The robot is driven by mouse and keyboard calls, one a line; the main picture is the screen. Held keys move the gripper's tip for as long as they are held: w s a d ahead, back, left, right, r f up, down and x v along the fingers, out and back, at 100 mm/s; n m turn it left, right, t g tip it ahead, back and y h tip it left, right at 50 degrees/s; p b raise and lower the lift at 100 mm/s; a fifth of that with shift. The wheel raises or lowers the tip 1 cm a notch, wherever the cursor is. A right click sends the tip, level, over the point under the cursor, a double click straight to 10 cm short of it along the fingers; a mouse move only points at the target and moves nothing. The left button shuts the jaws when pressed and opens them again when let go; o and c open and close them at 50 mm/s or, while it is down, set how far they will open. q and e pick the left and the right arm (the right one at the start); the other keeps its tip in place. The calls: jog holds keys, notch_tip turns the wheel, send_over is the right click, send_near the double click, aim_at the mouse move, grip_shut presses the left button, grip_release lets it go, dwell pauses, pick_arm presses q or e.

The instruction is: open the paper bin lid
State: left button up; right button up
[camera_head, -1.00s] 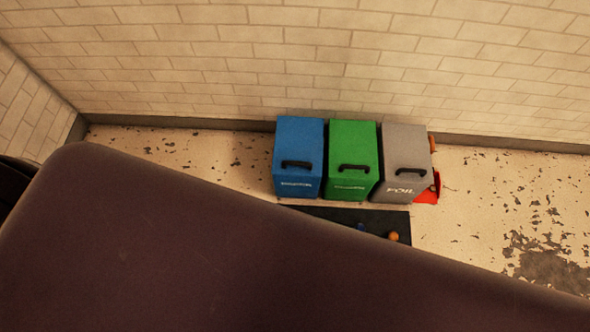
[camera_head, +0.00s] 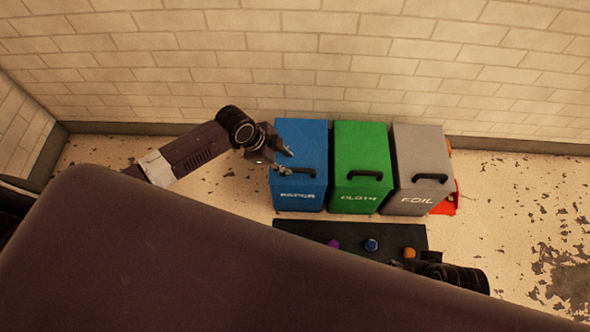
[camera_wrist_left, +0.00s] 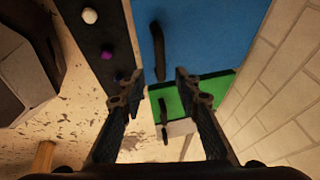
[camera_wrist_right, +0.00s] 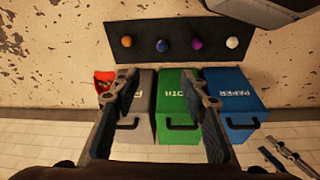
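The blue paper bin (camera_head: 310,145) stands at the left of a row of three, its lid shut. Its black handle (camera_head: 300,170) is at the front of the lid and also shows in the left wrist view (camera_wrist_left: 158,50). My left gripper (camera_head: 284,160) is over the left part of this lid, by the handle. It is open and empty; in the left wrist view the handle lies beyond the fingertips (camera_wrist_left: 157,85). My right gripper (camera_wrist_right: 158,82) is open and empty, facing the grey and green bins. In the head view my own body partly hides the right arm.
The green cloth bin (camera_head: 361,150) and grey foil bin (camera_head: 420,152) stand right of the paper bin, lids shut. A red object (camera_head: 446,205) is beside the foil bin. A brick wall is behind.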

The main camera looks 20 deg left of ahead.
aim_at(297, 169)
pick_arm(q)
jog(key=b+x, duration=0.1)
jog(key=x, duration=0.4)
jog(key=shift+b, duration=0.35)
jog(key=shift+w+d+f, duration=0.15)
jog(key=shift+w+f, duration=0.05)
jog(key=shift+f, duration=0.3)
jog(key=shift+w+d+f+b, duration=0.2)
jog(key=shift+f+b, duration=0.25)
jog(key=shift+f, duration=0.15)
pick_arm(e)
jog(key=v, duration=0.4)
jog(key=shift+d, duration=0.1)
pick_arm(q)
jog(key=shift+c, duration=0.4)
grip_shut()
